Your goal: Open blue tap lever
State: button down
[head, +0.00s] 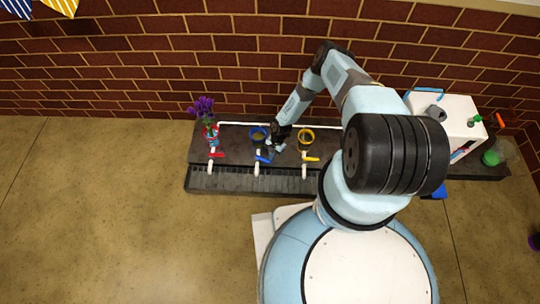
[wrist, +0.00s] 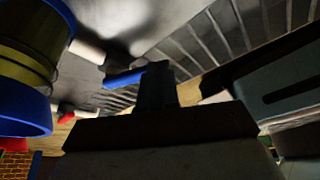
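The blue tap lever (head: 263,159) is on the middle white tap of the station in the head view. The blue lever also shows in the wrist view (wrist: 124,78), just left of my fingers. My gripper (head: 274,147) is low over the station, right beside and slightly behind the blue lever. In the wrist view my gripper (wrist: 157,80) shows as one narrow dark column, with the fingers together and nothing seen between them. The lever's end seems very near the fingers; I cannot tell whether they touch.
A red lever (head: 217,155) is to the left and a yellow lever (head: 311,158) to the right. A blue-rimmed pot (head: 258,134), a yellow-rimmed pot (head: 306,136) and a vase with purple flowers (head: 203,107) stand behind. A white machine (head: 452,118) stands at right.

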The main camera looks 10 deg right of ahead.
jog(key=s+m, duration=0.1)
jog(key=m, duration=0.1)
jog(key=s+a+m+t, duration=0.1)
jog(key=m, duration=0.1)
jog(key=s+a+m+t+y, duration=0.1)
jog(key=m, duration=0.1)
jog(key=shift+s+a, duration=0.25)
jog(key=shift+s, duration=0.05)
jog(key=a+m, duration=0.1)
jog(key=s+m+t, duration=0.1)
jog(key=m, duration=0.1)
jog(key=shift+a, duration=0.4)
jog(key=shift+s+a+m+t, duration=0.3)
jog(key=shift+a+m+t, duration=0.45)
jog(key=shift+m, duration=0.55)
jog(key=shift+a+m, duration=0.25)
jog(key=shift+m, duration=0.05)
jog(key=shift+d, duration=0.1)
jog(key=d, duration=0.4)
jog(key=shift+s+d, duration=0.1)
jog(key=shift+s, duration=0.1)
jog(key=w+v, duration=0.1)
jog(key=v, duration=0.8)
jog(key=shift+s+r, duration=0.15)
jog(key=shift+r, duration=0.25)
jog(key=shift+d, duration=0.1)
